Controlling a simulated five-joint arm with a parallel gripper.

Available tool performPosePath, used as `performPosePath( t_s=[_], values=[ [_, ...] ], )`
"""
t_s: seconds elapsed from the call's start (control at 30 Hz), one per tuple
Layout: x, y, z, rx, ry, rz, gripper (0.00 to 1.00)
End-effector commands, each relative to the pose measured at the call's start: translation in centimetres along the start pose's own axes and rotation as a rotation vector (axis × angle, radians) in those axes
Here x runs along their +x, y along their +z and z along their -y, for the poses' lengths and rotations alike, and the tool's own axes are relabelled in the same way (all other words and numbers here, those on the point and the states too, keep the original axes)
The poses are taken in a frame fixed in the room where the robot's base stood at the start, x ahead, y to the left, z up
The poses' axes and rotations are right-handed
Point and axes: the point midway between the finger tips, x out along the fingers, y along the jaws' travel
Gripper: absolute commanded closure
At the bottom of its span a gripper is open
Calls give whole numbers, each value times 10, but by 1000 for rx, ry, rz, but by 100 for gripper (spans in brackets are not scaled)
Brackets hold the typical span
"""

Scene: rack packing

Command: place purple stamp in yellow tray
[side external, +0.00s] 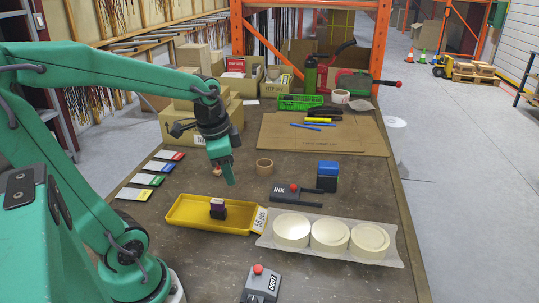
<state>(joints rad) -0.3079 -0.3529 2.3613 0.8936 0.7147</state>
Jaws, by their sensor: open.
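The purple stamp (218,206) has a dark lower part and stands in the yellow tray (186,221), near the middle of its floor. The tray lies at the front left of the table, with a white label on its right end. My gripper (228,180) points down above and behind the tray, a little to the right of the stamp. It is open and apart from the stamp. The gap between its fingers is hard to make out at this angle. A small reddish thing (217,171) shows partly hidden beside the gripper.
A blue stamp (327,169) stands by a dark ink pad box (296,196) to the right. White round tubs (330,236) sit right of the tray. A grey numbering device (261,284) is in front. A tape roll (264,167) and coloured cards (144,180) lie behind.

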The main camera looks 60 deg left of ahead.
Motion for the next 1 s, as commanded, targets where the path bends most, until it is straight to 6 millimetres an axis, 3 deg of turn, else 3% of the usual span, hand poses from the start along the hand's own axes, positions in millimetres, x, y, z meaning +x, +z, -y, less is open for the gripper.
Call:
performPosePath(
  t_s=[0.2,0.43,0.63,1.0],
  values=[
    [-30,-8,-41,-174,-27,-123,55],
    [-50,-7,-73,-342,-5,-232,55],
    [-57,-5,-85,-414,14,-272,55],
    [-57,-5,-86,-423,16,-274,55]
  ],
)
